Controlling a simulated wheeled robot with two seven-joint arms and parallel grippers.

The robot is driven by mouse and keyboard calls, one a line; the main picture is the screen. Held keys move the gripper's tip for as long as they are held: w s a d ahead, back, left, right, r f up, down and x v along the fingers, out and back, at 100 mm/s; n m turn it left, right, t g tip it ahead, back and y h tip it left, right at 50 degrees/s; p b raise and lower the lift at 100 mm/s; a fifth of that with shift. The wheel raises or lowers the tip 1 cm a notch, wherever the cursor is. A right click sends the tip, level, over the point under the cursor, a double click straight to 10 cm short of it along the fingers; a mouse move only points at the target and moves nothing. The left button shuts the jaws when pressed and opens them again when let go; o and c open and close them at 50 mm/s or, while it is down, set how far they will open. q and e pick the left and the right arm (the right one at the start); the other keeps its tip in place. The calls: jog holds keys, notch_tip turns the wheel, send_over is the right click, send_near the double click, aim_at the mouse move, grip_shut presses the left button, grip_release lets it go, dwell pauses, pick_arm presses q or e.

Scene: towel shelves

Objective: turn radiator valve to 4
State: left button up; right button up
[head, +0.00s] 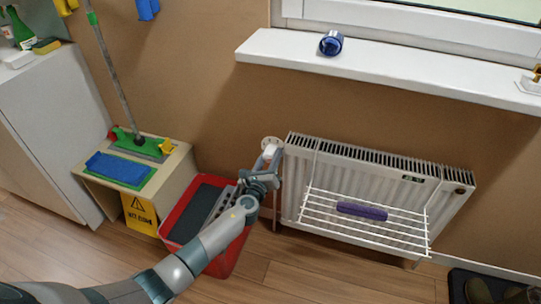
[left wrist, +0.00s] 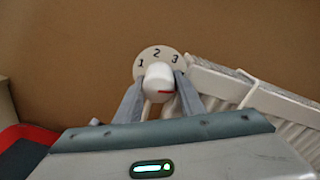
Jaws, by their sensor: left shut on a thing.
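The radiator valve has a white knob (left wrist: 158,77) in front of a round pale dial plate (left wrist: 150,53), which shows 1, 2 and 3. No 4 is visible. A red mark on the knob points right in the left wrist view, below the 3, toward the right finger. My left gripper (left wrist: 160,84) is shut on the knob, one finger on each side. In the head view the knob (head: 269,149) is at the radiator's upper left corner, with my left gripper (head: 268,161) at it. My right gripper is not in view.
The white radiator (head: 380,170) stands right of the valve, with a wire rack (head: 410,228) and a purple cloth (head: 361,211) on its front. A red crate (head: 227,260) is below my left arm. A windowsill (head: 400,70) with a blue object (head: 331,43) is above.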

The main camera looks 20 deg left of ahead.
aim_at(268, 159)
pick_arm(q)
jog(key=shift+w+a+r, duration=0.15)
jog(key=shift+w+r, duration=0.05)
jog(key=shift+r, duration=0.25)
jog(key=o, duration=0.8)
jog(key=shift+c, duration=0.2)
jog(key=shift+s+f, duration=0.1)
jog(key=shift+s, duration=0.05)
jog(key=shift+f, duration=0.15)
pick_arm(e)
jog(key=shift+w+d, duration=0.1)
pick_arm(q)
jog(key=shift+s, duration=0.8)
jog(key=s+p, duration=0.1)
jog(key=s, duration=0.4)
jog(key=shift+s, duration=0.4)
jog(key=s, duration=1)
jog(key=shift+r+p, duration=0.35)
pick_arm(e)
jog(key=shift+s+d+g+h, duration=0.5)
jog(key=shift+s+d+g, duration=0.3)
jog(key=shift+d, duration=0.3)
